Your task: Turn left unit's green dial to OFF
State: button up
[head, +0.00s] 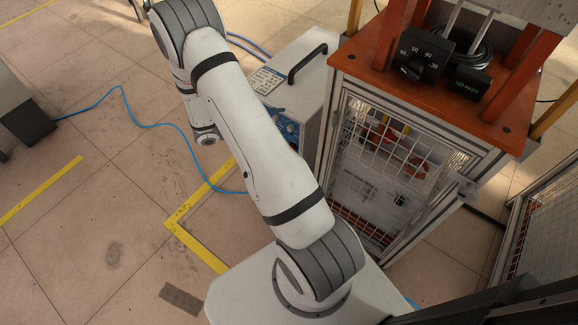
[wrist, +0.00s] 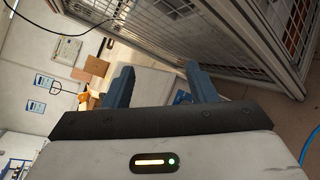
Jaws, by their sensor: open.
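In the head view a white cabinet unit (head: 308,78) with a black handle stands left of the orange-topped stand. Its front carries a blue panel (head: 288,128), partly hidden by my arm. I cannot make out a green dial on it. My gripper (wrist: 163,88) shows in the wrist view, with its two blue-grey fingers spread apart and nothing between them. The gripper does not show clearly in the head view, and no dial shows near it in the wrist view.
The orange-topped stand (head: 355,62) has mesh sides and carries a black dial box (head: 424,55) and a "NO PART" display (head: 468,83). A blue cable (head: 150,123) lies on the tiled floor. Open floor lies to the left. Mesh panels (wrist: 175,22) rise beyond the fingers in the wrist view.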

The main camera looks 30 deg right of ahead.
notch_tip(320, 180, down, 32)
jog(key=w+r+n+t+h+b, duration=0.1)
jog(key=w+n+t+h+b, duration=0.1)
jog(key=n+t+b, duration=0.6)
jog(key=w+d+t+b, duration=0.1)
jog(key=w+d+b, duration=0.1)
jog(key=d, duration=0.5)
jog(key=shift+w+f, duration=0.25)
jog(key=shift+f, duration=0.2)
jog(key=shift+c, duration=0.4)
